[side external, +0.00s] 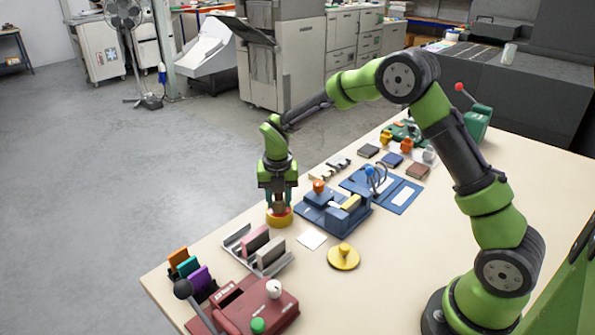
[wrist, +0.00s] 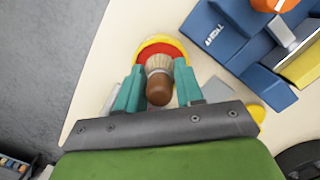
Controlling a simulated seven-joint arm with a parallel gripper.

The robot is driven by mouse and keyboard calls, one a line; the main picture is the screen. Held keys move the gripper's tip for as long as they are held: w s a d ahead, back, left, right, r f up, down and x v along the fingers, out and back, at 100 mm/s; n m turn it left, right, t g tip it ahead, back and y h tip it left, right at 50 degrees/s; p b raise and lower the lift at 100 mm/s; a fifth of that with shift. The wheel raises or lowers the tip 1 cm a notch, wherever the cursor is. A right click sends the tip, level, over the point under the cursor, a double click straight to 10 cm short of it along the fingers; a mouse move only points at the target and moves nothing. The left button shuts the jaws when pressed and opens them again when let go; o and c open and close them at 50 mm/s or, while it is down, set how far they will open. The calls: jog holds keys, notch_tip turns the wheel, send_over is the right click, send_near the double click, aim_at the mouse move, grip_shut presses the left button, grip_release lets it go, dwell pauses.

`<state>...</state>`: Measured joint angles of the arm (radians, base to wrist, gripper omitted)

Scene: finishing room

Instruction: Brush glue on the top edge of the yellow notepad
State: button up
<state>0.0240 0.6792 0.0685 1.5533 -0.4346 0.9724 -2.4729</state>
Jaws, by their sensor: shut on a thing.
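My gripper (side external: 278,203) points down over a round yellow glue pot (side external: 279,219) near the table's far left edge. Its teal fingers are shut on a brush with a brown rounded handle (wrist: 158,90) and pale bristles (wrist: 157,62). The bristles overlap the pot's red inside in the wrist view (wrist: 153,50); I cannot tell whether they touch it. The yellow notepad (side external: 351,202) sits in a blue jig (side external: 330,220) right of the pot. Part of the notepad also shows at the right of the wrist view (wrist: 304,68).
An orange knob (side external: 319,186) stands up on the jig, close to my gripper. A white card (side external: 312,239) and a yellow knobbed disc (side external: 343,257) lie in front. A rack of pads (side external: 258,250) and a dark red machine (side external: 245,305) stand nearer the front left.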

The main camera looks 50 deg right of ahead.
jog(key=shift+f, duration=0.45)
dwell(1.1)
jog(key=shift+r, duration=3.6)
